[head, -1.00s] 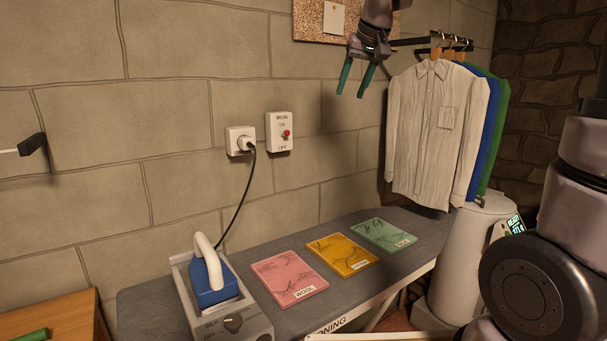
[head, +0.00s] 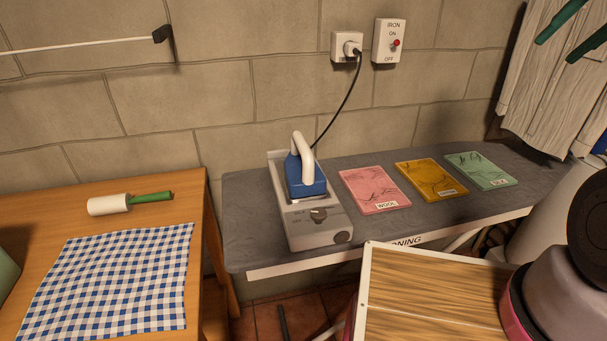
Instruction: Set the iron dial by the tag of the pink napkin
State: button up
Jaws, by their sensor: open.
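The pink napkin (head: 372,186) lies flat on the grey ironing board, and its white tag reads WOOL. Left of it stands a blue iron (head: 305,175) with a white handle, resting on a grey base (head: 303,237). The iron dial (head: 318,214) is a dark knob on the front of that base; its markings are too small to read surely. My gripper (head: 574,32) shows at the top right edge with its green fingers apart and nothing between them. It is in front of the hanging shirt, far from the dial.
Yellow (head: 432,179) and green (head: 480,170) napkins lie right of the pink one. A wall switch (head: 390,42) marked IRON and a plugged socket (head: 346,47) are above. A wooden table (head: 100,209) with a checked cloth (head: 110,275) and lint roller (head: 130,202) is left. A wooden-topped surface (head: 430,295) stands in front.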

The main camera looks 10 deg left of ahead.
aim_at(319, 215)
jog(key=u, duration=1.05)
